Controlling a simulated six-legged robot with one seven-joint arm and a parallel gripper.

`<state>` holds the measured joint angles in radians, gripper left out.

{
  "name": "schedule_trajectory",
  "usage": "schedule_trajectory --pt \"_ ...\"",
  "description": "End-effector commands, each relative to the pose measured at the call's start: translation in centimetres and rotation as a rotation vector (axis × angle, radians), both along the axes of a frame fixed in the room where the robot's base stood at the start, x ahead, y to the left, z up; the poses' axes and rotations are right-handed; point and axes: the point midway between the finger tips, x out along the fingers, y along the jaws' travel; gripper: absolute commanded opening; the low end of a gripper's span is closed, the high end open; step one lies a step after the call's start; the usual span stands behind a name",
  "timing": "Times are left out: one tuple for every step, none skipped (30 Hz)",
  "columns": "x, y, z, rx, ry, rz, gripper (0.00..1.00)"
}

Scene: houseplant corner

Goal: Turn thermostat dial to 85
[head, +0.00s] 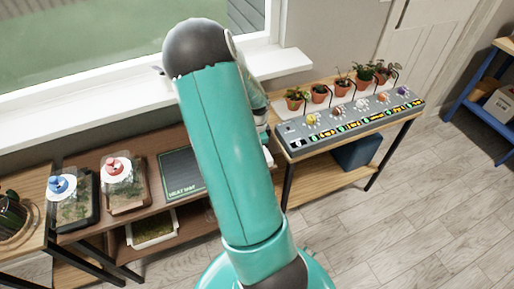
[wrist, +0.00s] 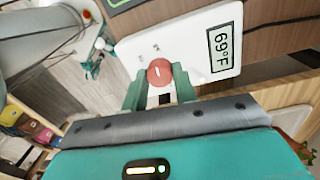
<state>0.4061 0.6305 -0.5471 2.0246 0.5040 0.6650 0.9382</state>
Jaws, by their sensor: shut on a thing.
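In the wrist view, the thermostat (wrist: 192,38) is a white panel set at a tilt. Its display (wrist: 224,48) reads 69°F and appears turned sideways. The red round dial (wrist: 159,71) has a pale pointer line on its face. My gripper (wrist: 159,88) has one green finger on each side of the dial and is shut on it. Small marks show on the panel beyond the dial, too small to read. In the head view my teal arm covers the gripper and the dial.
In the head view, a control panel with coloured knobs (head: 352,119) and potted plants (head: 342,84) stands right of my arm. Two terrariums (head: 124,185) and a dark heat mat (head: 181,172) are on the left bench. The floor at right (head: 400,220) is clear.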

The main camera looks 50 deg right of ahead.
Motion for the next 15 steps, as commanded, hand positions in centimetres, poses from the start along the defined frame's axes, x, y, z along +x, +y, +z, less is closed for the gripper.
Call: schedule_trajectory --pt "0.01 0.03 -0.01 0.001 0.001 -0.015 0.05" --pt "0.01 0.03 -0.01 0.001 0.001 -0.023 0.05" --pt "0.01 0.03 0.00 0.001 0.000 -0.031 0.05" --pt "0.01 0.03 0.00 0.001 0.000 -0.036 0.05" --pt "0.02 0.04 0.00 0.002 0.000 -0.041 0.05" --pt "0.02 0.04 0.00 0.001 0.000 -0.046 0.05" --pt "0.02 0.04 0.00 0.001 0.000 -0.049 0.05" --pt "0.02 0.04 0.00 0.001 0.000 -0.051 0.05" --pt "0.02 0.03 0.00 0.001 0.000 -0.053 0.05" --pt "0.02 0.04 -0.01 0.001 0.000 -0.054 0.05" --pt "0.02 0.03 0.00 0.001 0.000 -0.054 0.05" --pt "0.02 0.04 -0.01 0.001 0.000 -0.054 0.05" --pt "0.02 0.04 -0.01 0.001 0.000 -0.054 0.05" --pt "0.02 0.03 -0.01 0.001 0.000 -0.054 0.05" --pt "0.02 0.04 -0.01 0.001 0.000 -0.054 0.05"
